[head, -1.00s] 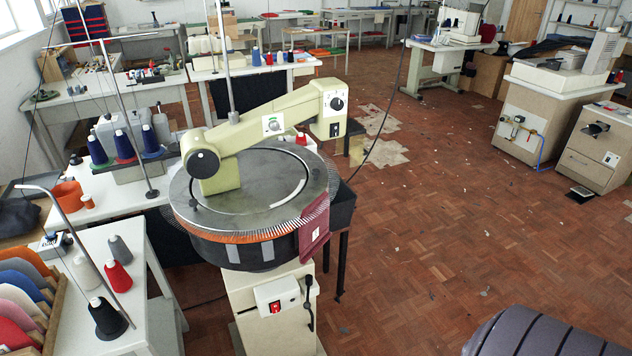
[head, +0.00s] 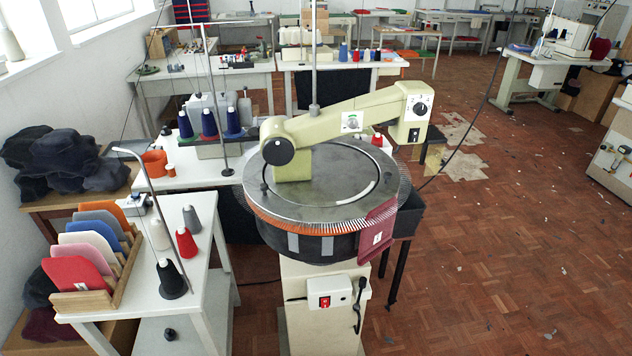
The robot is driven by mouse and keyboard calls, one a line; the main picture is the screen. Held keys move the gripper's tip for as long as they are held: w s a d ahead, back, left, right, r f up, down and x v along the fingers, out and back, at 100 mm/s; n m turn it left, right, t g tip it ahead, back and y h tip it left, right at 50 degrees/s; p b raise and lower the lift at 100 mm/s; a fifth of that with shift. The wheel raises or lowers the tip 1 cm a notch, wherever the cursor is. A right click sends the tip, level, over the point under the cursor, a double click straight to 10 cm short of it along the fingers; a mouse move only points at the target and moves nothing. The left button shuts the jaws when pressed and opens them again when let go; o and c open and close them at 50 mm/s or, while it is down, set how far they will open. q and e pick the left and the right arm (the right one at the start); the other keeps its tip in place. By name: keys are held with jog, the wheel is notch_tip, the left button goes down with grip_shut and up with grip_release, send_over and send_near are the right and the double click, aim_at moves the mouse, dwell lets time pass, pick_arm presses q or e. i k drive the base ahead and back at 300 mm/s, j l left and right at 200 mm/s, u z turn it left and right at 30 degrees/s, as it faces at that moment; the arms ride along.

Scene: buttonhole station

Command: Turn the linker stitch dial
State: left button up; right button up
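The linker (head: 325,232) stands near the middle of the head view, a round machine with a needle ring, a grey top plate and a cream arm across it. A black stitch dial (head: 420,108) with a white scale sits on the arm's right end. A larger black knob (head: 279,151) is on the arm's left end. A small green-marked gauge (head: 352,121) sits between them. A dark red fabric piece (head: 378,236) hangs on the ring's front right. The dial's exact pointer position is too small to read. Neither of my grippers shows.
White tables with yarn cones (head: 172,279) and a wooden rack (head: 88,297) of coloured pieces stand left of the linker. A red-switch box (head: 332,291) and black lever are on its pedestal. The parquet floor (head: 500,240) to the right is mostly open, with scattered scraps.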

aim_at(420, 109)
jog(key=k+l+u, duration=0.1)
jog(key=l, duration=0.4)
jog(key=k+l+u, duration=0.1)
jog(key=l, duration=0.35)
jog(key=k+l+u, duration=0.1)
jog(key=l, duration=0.4)
